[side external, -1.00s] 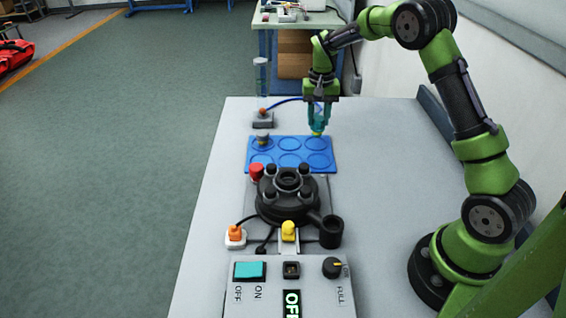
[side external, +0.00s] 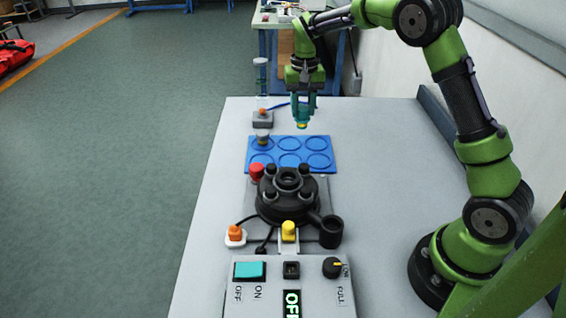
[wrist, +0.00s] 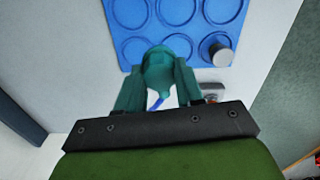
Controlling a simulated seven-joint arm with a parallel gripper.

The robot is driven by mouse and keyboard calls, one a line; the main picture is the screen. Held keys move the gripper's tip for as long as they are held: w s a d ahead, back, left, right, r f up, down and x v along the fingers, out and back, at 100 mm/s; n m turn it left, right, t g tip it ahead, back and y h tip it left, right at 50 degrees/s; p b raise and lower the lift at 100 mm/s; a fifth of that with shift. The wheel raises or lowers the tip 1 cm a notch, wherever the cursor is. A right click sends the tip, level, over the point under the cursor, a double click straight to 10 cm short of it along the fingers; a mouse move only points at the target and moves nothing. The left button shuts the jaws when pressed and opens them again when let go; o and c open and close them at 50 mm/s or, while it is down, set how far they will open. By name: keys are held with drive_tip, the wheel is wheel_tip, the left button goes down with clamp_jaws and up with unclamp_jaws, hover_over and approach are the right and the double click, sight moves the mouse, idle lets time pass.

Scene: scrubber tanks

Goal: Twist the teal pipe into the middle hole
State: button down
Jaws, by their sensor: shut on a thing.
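My gripper (side external: 302,112) is shut on the teal pipe (wrist: 160,68), which fills the space between the two teal fingers in the wrist view. In the side view the pipe's yellowish lower end (side external: 302,125) shows below the fingers. The gripper holds the pipe above the back edge of the blue mat. The black round tank fixture (side external: 288,190) stands in front of the mat, toward the camera. It has a middle hole (side external: 288,180) at its top, ringed by several black knobs. The pipe is apart from the fixture.
A grey cylinder piece (side external: 263,137) stands on the blue mat (side external: 317,160), at its back left. A red knob (side external: 256,172), a yellow plug (side external: 288,229), an orange plug (side external: 235,233) and a black cup (side external: 331,231) surround the fixture. The control box (side external: 320,290) is in front.

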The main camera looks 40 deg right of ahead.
drive_tip(key=s+a+r+n, duration=0.2)
drive_tip(key=s+a+r, duration=0.2)
drive_tip(key=a, duration=0.4)
drive_tip(key=s+a+r+n, duration=0.2)
drive_tip(key=s+a+r, duration=0.2)
drive_tip(key=a, duration=0.4)
drive_tip(key=s+a+f, duration=0.1)
drive_tip(key=s+f, duration=0.2)
drive_tip(key=f, duration=0.3)
drive_tip(key=shift+s+a+n, duration=0.3)
drive_tip(key=shift+s, duration=0.05)
drive_tip(key=shift+f, duration=0.45)
drive_tip(key=shift+f, duration=0.25)
drive_tip(key=shift+f, duration=0.8)
idle(1.1)
